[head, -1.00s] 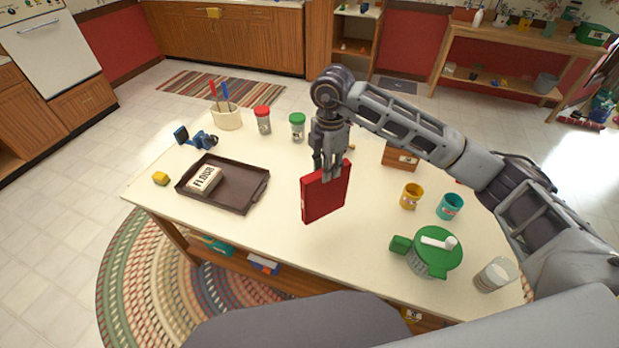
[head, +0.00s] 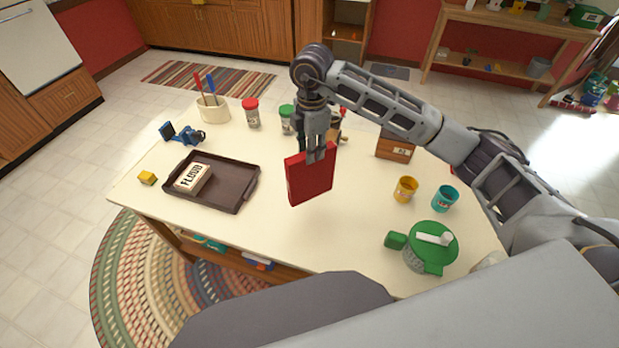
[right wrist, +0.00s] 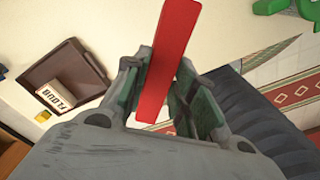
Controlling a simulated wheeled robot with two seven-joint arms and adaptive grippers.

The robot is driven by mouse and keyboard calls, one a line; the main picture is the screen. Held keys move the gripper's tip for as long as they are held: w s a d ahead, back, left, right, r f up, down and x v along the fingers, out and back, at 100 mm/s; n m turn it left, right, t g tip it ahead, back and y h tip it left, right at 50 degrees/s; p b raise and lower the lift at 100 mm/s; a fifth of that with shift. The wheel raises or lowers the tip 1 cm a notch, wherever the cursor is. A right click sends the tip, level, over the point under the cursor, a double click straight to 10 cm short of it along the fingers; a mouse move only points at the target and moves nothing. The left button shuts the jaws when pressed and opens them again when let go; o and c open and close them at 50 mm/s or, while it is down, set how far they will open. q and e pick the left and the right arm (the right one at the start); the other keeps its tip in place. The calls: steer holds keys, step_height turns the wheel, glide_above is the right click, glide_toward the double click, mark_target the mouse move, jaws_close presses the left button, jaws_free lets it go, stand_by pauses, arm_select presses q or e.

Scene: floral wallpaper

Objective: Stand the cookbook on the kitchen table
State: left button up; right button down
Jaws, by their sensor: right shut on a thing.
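The red cookbook (head: 311,178) is upright in the head view, its cover facing me, over the middle of the table. My right gripper (head: 318,152) is shut on its top edge from above. In the right wrist view the cookbook (right wrist: 170,60) shows as a narrow red strip between the two fingers (right wrist: 165,95). I cannot tell whether its bottom edge touches the table. The cream kitchen table (head: 280,225) has bare surface around the cookbook. My left gripper does not show.
A dark tray (head: 246,196) with a flour bag (head: 193,178) stands left of the cookbook. A yellow mug (head: 405,189), a teal mug (head: 444,198) and a green-lidded pot (head: 433,243) stand to the right. Shakers and a wooden box (head: 394,147) are behind. The table's front middle is clear.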

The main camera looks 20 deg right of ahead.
mark_target(311, 174)
steer(key=shift+s, duration=0.15)
steer(key=shift+f, duration=0.1)
stand_by(0.4)
steer(key=shift+f, duration=0.3)
steer(key=shift+f+p, duration=0.5)
steer(key=shift+f, duration=2.35)
steer(key=shift+f+p, duration=0.35)
steer(key=shift+f, duration=1.5)
